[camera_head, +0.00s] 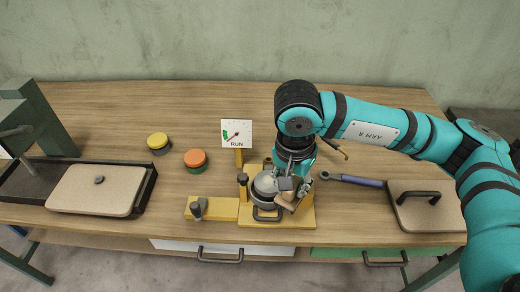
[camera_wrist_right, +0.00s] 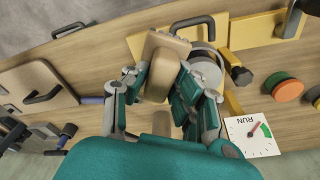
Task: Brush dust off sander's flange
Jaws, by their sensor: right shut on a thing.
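My right gripper (camera_head: 289,187) reaches down over the yellow fixture at the table's middle. It is shut on a tan, wooden-looking brush (camera_wrist_right: 165,47), which also shows in the head view (camera_head: 286,201). The sander (camera_head: 264,187) looks like a grey round body on the yellow base (camera_head: 246,215), beside the gripper and partly hidden by it. In the right wrist view the sander's grey rounded part (camera_wrist_right: 207,68) is close beside the brush. I cannot tell whether the brush touches the flange, nor make out any dust. My left gripper is not in view.
A RUN gauge (camera_head: 237,133) stands behind the fixture. Yellow (camera_head: 158,141) and orange (camera_head: 195,158) lidded tins stand to the left. A blue-handled tool (camera_head: 358,181) and another handled board (camera_head: 428,211) lie at right.

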